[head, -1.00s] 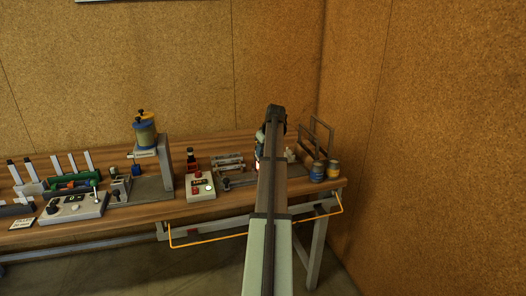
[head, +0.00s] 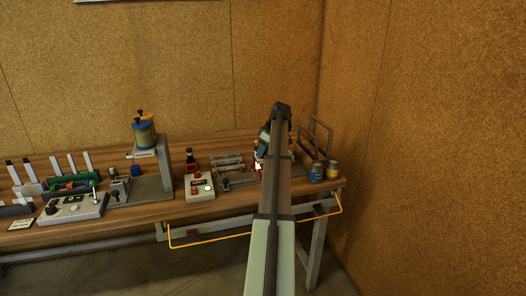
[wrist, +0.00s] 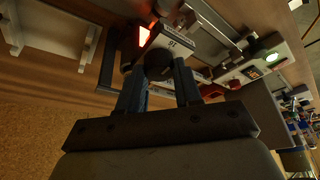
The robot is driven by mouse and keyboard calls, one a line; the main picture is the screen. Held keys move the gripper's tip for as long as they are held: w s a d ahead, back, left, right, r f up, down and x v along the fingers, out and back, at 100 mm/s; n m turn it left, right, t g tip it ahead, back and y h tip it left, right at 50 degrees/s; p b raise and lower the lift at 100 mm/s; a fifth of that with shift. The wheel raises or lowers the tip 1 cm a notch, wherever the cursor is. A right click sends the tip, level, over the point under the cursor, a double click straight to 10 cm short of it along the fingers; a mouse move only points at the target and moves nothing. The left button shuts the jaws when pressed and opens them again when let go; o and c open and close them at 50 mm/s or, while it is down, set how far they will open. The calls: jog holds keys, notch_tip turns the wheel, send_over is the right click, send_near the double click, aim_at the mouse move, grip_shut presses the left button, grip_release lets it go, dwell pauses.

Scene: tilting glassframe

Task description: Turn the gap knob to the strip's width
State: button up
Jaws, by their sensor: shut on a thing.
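In the wrist view a round dark knob (wrist: 158,66) sits on the near end of a grey block bearing a small label. My gripper (wrist: 158,78) has its two dark fingers on either side of this knob and is shut on it. A red lit part (wrist: 143,37) glows beside the block. In the head view the knob and my fingertips are hidden behind my own arm. The roller device (head: 230,163) shows just left of the arm. I cannot pick out the strip or read any gap scale.
A press stand (head: 166,170) is further left. Two small jars (head: 318,173) and a wire rack (head: 320,135) stand at the bench's right end.

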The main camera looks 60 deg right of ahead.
jog(key=o, duration=1)
jog(key=v, duration=1.4)
jog(key=shift+w, duration=0.1)
jog(key=shift+f, duration=0.1)
